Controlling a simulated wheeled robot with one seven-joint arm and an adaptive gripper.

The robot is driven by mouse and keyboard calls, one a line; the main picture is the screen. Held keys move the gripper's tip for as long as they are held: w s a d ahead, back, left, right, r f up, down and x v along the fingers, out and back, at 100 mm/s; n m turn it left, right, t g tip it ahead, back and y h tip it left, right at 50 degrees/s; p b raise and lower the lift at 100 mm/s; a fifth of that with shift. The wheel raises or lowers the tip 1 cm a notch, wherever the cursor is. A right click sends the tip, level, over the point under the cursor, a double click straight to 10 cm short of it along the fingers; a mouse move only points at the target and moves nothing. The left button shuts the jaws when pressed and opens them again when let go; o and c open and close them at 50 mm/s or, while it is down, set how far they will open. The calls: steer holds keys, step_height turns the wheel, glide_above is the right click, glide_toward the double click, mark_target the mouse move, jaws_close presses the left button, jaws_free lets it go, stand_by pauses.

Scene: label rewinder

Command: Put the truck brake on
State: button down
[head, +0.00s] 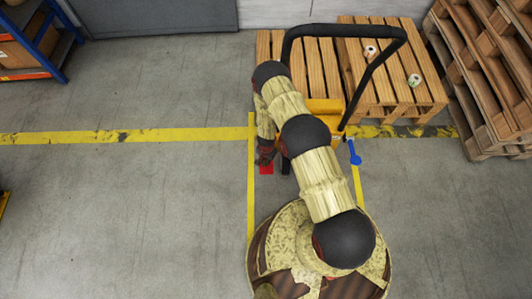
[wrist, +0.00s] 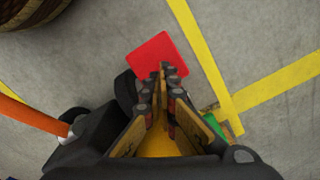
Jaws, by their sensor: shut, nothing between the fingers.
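The yellow pallet truck (head: 324,105) stands at the pallets, its black handle (head: 345,31) looping upward. A flat red pedal (head: 266,170) sticks out low at its near left; it also shows in the wrist view (wrist: 154,55). I take it for the brake pedal. My gripper (head: 265,157) is shut and empty. In the wrist view, its fingertips (wrist: 167,68) overlap the lower right part of the red pedal; I cannot tell whether they touch it. A green part (wrist: 236,124) shows partly behind the right finger. My arm hides much of the truck's front.
A blue lever-like part (head: 355,153) stands right of the truck. Wooden pallets (head: 385,88) lie behind, with two small rolls on top. More pallets (head: 480,75) are stacked at right, and a blue rack (head: 60,45) stands far left.

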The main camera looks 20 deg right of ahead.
step_height(320, 180, up, 8)
steer(key=p, duration=0.4)
steer(key=shift+f+p, duration=0.25)
steer(key=shift+p, duration=0.05)
